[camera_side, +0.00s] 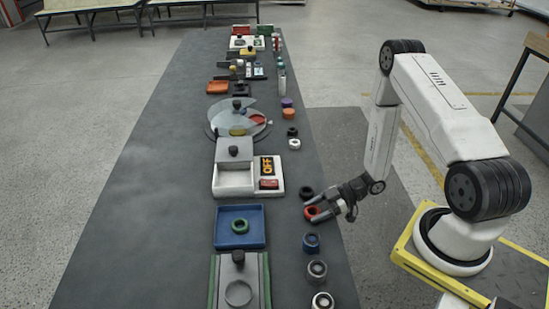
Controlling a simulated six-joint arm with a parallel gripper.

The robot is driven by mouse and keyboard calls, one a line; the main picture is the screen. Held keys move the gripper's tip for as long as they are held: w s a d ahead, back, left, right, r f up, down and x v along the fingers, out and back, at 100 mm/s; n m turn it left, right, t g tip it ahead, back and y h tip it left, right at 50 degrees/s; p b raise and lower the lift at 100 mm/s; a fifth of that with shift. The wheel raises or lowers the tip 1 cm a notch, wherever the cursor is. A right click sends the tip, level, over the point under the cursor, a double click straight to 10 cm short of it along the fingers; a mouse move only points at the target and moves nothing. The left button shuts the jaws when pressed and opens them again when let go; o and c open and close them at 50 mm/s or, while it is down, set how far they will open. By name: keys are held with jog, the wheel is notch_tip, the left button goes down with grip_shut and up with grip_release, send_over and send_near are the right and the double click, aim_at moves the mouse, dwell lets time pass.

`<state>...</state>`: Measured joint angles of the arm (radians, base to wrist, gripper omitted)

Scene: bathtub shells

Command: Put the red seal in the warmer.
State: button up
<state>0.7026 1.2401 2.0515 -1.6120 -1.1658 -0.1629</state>
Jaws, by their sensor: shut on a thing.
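The red seal (312,213) is a small ring at the right part of the dark table, low at the table top. My gripper (312,208) is shut on it, reaching in from the right; its fingers partly hide the ring. I cannot tell whether the seal touches the table. The warmer (220,191) is a white box to the left of and beyond my gripper. Its grey lid (233,150) with a black knob stands at the far side, so the pale inside shows and looks empty. A panel beside it reads OFF (267,166), with a red switch (268,184) below.
A black ring (306,192) lies just beyond my gripper. A blue tray (219,226) with a green ring (240,226) is nearer than the warmer. Several cylinders (311,243) line the table's near right. A round clear-covered dish (212,131) stands behind the warmer. The table's left side is bare.

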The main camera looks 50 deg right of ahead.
jog(key=shift+f, duration=0.2)
jog(key=o, duration=1.2)
jog(key=shift+o, duration=0.2)
jog(key=v, duration=0.7)
jog(key=shift+s+d+r, duration=0.2)
jog(key=shift+d, duration=0.05)
